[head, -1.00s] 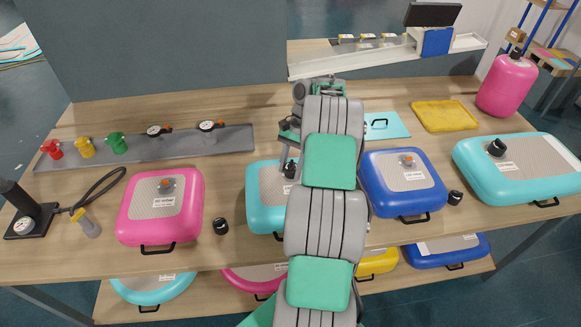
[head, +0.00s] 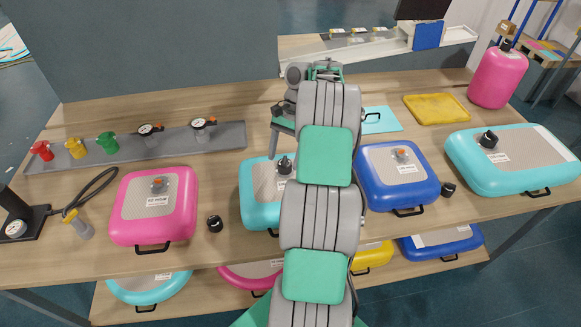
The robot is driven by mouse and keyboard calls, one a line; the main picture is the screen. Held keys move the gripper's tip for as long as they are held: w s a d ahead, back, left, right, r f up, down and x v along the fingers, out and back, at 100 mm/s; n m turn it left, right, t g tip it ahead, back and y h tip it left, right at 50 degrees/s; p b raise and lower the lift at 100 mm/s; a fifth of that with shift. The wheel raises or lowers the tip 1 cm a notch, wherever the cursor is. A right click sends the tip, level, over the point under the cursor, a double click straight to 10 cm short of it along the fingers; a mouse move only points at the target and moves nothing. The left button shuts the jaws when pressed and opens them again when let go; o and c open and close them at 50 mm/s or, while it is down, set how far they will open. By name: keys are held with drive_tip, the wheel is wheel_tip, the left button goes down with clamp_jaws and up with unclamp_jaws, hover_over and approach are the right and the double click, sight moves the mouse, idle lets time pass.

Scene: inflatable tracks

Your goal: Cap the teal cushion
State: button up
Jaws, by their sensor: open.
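The middle teal cushion (head: 258,195) lies on the table, its right part hidden behind my arm. A black cap-like piece (head: 285,165) stands upright on its grey top, close to my arm; whether it is fully seated on the valve I cannot tell. My gripper (head: 279,140) is open, above and behind the cushion's back edge, apart from the black piece and partly hidden by my arm. A larger teal cushion (head: 520,170) at the right has a black cap (head: 489,140) on it. Part of another teal cushion (head: 150,287) shows on the lower shelf.
A pink cushion (head: 135,205) and a blue cushion (head: 385,185) flank the middle one, with loose black caps (head: 215,224) (head: 448,189) beside them. A grey strip (head: 175,142) with gauges and coloured fittings lies back left.

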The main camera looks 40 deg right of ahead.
drive_tip(key=s+a+r+b, duration=0.1)
drive_tip(key=s+a+r, duration=0.6)
drive_tip(key=s+r, duration=0.2)
drive_tip(key=shift+s+a, duration=0.25)
drive_tip(key=shift+s, duration=0.75)
